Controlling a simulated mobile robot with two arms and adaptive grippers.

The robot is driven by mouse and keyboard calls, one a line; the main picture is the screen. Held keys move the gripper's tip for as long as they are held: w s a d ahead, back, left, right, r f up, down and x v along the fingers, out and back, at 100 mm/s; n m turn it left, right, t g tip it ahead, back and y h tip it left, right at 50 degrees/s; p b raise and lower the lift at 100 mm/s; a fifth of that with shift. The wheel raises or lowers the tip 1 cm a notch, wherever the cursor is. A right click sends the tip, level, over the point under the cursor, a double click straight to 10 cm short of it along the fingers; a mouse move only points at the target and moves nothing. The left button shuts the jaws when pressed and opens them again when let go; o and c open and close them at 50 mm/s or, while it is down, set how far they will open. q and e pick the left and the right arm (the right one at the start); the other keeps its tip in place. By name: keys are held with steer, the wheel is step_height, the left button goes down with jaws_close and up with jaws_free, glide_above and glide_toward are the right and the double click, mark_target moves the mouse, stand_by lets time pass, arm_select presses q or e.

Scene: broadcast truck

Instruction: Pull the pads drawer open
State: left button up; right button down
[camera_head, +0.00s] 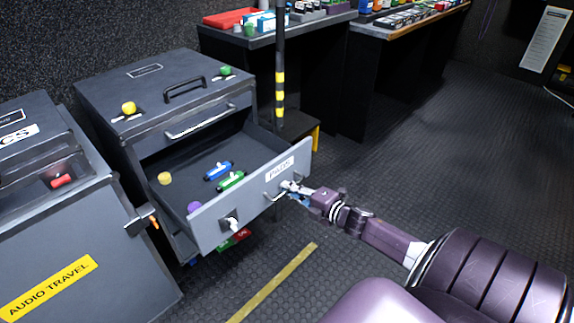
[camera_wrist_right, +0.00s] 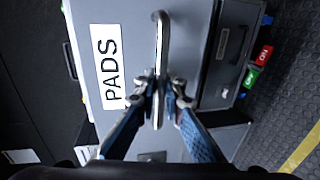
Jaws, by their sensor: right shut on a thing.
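The pads drawer (camera_head: 251,204) is a grey drawer with a white PADS label, pulled well out of the grey cabinet (camera_head: 140,88). Inside it show a yellow round piece (camera_head: 165,178), a blue piece (camera_head: 218,170), a green piece (camera_head: 231,180) and a purple piece (camera_head: 194,208). My right gripper (camera_head: 290,188) is at the drawer front, shut on the drawer's handle (camera_wrist_right: 162,42). In the right wrist view the fingers (camera_wrist_right: 158,100) close around the lower part of the bar, beside the label. My left gripper is not in view.
A grey case marked AUDIO TRAVEL (camera_head: 48,284) stands close at the left. A black pole with yellow bands (camera_head: 280,90) rises behind the drawer's far end. Dark tables (camera_head: 330,40) stand at the back. The rubber floor (camera_head: 420,170) at the right is clear, with a yellow stripe (camera_head: 275,282).

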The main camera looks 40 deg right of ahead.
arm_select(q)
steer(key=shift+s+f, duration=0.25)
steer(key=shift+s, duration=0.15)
arm_select(e)
steer(key=shift+s, duration=0.35)
steer(key=c, duration=2)
jaws_free()
steer(key=shift+c, duration=0.2)
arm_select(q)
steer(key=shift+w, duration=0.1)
arm_select(e)
steer(key=shift+s, duration=0.1)
steer(key=v, duration=1.1)
steer(key=shift+s, duration=0.4)
steer(key=shift+d, duration=0.1)
